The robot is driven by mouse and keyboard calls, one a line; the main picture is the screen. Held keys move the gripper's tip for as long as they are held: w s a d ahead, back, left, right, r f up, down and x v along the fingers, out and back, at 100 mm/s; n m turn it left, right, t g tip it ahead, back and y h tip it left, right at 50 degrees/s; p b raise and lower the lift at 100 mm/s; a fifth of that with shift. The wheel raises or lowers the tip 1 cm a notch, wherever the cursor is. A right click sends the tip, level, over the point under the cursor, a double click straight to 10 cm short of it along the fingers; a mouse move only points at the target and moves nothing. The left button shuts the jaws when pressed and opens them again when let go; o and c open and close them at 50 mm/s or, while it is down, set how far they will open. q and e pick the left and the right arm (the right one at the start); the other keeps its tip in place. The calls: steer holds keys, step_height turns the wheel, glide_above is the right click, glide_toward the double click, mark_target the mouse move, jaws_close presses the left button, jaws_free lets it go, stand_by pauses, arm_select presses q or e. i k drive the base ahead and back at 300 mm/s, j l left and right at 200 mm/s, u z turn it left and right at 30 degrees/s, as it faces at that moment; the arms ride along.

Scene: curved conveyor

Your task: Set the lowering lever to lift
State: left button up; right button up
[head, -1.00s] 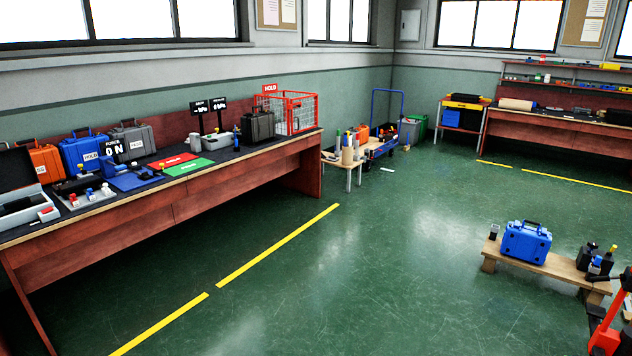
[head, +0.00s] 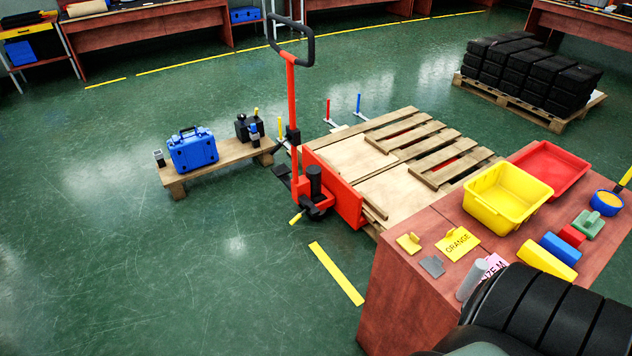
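A red pallet jack (head: 336,192) stands in the middle of the head view, beside the front end of a wooden pallet (head: 437,178). Its upright red tiller ends in a black loop handle (head: 292,45). A small lever with a yellow tip (head: 296,218) sticks out low on the jack's near side. A dark pedal-like part (head: 282,171) shows low on its left side. I cannot tell for sure which is the lowering lever, or how it is set. Neither of my grippers is in view.
A low wooden bench (head: 228,158) with a blue case (head: 193,150) stands left of the jack. A red-brown table (head: 392,290) with a yellow bin (head: 505,197) stands at right. A pallet of black cases (head: 530,72) is behind. Green floor is open at front left.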

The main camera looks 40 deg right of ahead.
mark_target(299, 215)
steer(key=i+z, duration=0.35)
steer(key=i, duration=0.4)
steer(key=i+j+z, duration=0.15)
steer(key=i+z, duration=0.2)
steer(key=i, duration=0.4)
